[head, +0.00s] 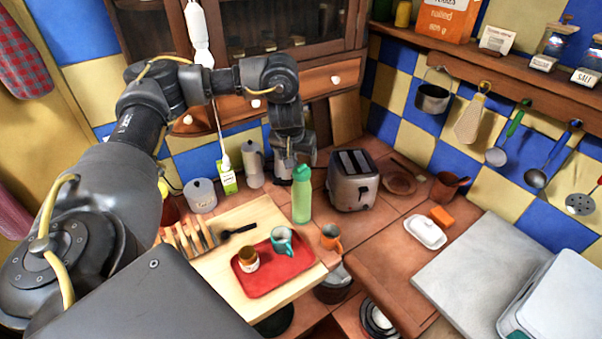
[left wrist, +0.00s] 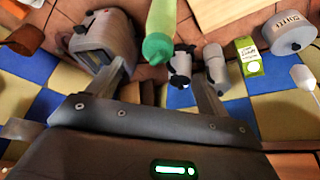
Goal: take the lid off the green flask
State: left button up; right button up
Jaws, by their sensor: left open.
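The green flask (head: 302,204) stands upright on the tiled counter, left of the toaster and behind the red tray. Its darker green lid (head: 302,173) is on top. My left gripper (head: 297,160) reaches down from behind and above, close to the lid. In the left wrist view the flask (left wrist: 163,16) and its lid (left wrist: 157,48) show between the open fingers (left wrist: 160,78), a little beyond the tips. I cannot tell whether a finger touches the lid. My right gripper is not in view.
The toaster (head: 352,181) stands close on the right. A grey canister (head: 253,164) and a green carton (head: 227,179) stand behind left. In front, a wooden board (head: 215,271) holds the red tray (head: 262,283) with a teal mug (head: 282,240); a copper mug (head: 331,237) stands right of it.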

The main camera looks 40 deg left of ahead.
aim_at(300, 170)
pick_arm(q)
jog(key=shift+x, duration=2.8)
jog(key=shift+w+d+f, duration=0.1)
jog(key=x, duration=0.3)
jog(key=shift+w, duration=0.15)
jog(key=shift+w+f, duration=0.4)
jog(key=shift+f, duration=0.1)
jog(key=shift+a+f, duration=0.3)
jog(key=c, duration=1.1)
jog(key=shift+o, duration=0.2)
jog(key=shift+w+r, duration=0.1)
